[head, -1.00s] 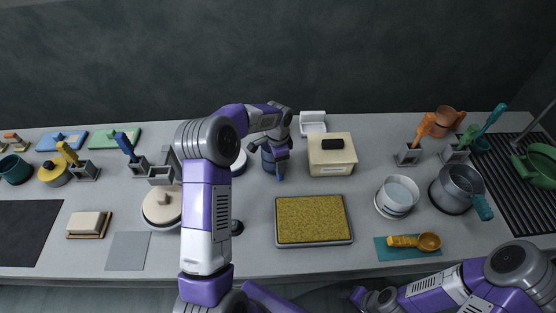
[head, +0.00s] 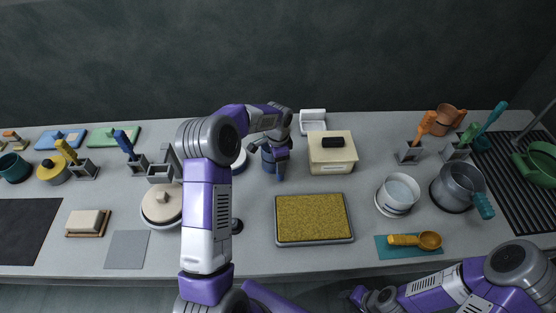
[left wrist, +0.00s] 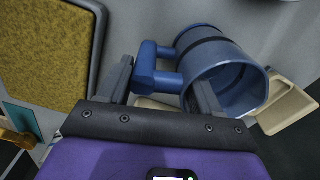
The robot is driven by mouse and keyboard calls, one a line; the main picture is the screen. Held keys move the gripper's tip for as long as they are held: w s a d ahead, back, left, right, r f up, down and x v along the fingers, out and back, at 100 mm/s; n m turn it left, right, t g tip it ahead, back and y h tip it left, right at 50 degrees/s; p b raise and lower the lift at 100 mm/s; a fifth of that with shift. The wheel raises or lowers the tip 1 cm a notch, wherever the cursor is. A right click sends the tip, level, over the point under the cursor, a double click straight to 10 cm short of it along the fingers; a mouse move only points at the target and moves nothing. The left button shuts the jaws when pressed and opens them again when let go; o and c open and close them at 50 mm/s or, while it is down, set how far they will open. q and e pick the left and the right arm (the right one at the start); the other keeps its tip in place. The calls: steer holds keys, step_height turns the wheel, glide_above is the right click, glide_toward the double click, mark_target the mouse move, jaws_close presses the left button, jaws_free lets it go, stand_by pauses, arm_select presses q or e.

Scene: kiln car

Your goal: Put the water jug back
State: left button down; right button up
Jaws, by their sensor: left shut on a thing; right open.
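The blue water jug (head: 269,160) is near the back middle of the counter, left of the cream box, partly hidden under my left gripper (head: 268,146). In the left wrist view the jug (left wrist: 228,82) shows its open mouth and a dark band, and its handle lies between the fingers of my left gripper (left wrist: 165,78). The left gripper is shut on this handle. I cannot tell whether the jug's base touches the counter. My right gripper (head: 358,296) is open and low at the counter's front edge, away from the jug.
A cream box with a black handle (head: 346,168) stands close right of the jug. A tray of yellow grains (head: 350,238) lies in front. A white lidded pot (head: 156,217) is left of my left arm. White bowls (head: 386,208) and a grey pot (head: 438,201) stand right.

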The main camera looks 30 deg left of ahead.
arm_select(q)
steer(key=shift+c, duration=0.6)
jaws_free()
steer(key=shift+r, duration=0.2)
steer(key=shift+r+p, duration=3)
steer(key=shift+r, duration=0.85)
step_height(320, 180, up, 8)
steer(key=shift+f, duration=0.2)
